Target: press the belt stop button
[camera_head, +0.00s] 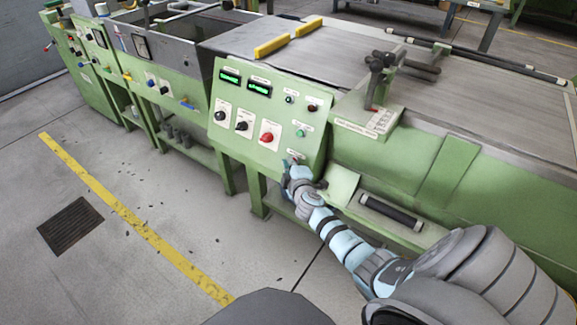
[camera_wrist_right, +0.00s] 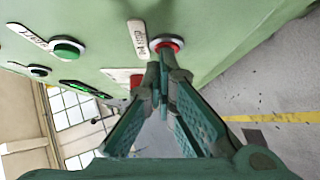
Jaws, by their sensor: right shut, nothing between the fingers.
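A round red button (camera_wrist_right: 168,43) with a pale rim sits on the green control panel in the right wrist view, beside a small white label too blurred to read. My right gripper (camera_wrist_right: 158,72) is shut and empty, its fingertips overlapping the button's near edge; I cannot tell whether they touch it. In the head view my right gripper (camera_head: 291,165) is at the lower right of the panel (camera_head: 225,150), and it hides this red button. My left gripper is not in view.
A green button (camera_head: 300,132) is just above my right gripper, and a larger red knob (camera_head: 267,137) is to its left. Black knobs (camera_head: 220,116) and green displays (camera_head: 231,76) share the panel.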

